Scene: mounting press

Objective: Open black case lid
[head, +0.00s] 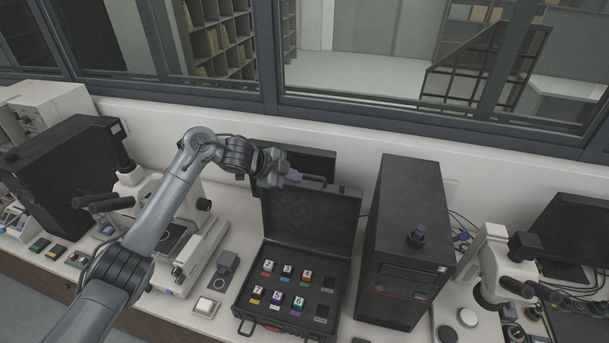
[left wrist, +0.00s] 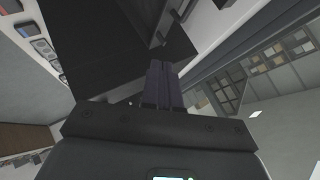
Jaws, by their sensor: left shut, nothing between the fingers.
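The black case (head: 252,311) stands on the bench in the middle of the head view. Its lid (head: 308,219) is raised at the back and leans upright, with the dark inside facing me. Several small blocks with coloured lower parts sit in its tray. My left gripper (head: 293,176) is at the lid's upper edge, with its fingers shut and empty. In the left wrist view the shut fingers (left wrist: 163,84) point towards a dark surface. I cannot tell whether they touch the lid. My right gripper is in neither view.
A black computer tower (head: 405,235) stands close to the right of the case, with a small dark object on top. A white microscope (head: 180,240) is on the left, partly behind my left arm. Another microscope (head: 494,262) is at the right. A window wall runs behind the bench.

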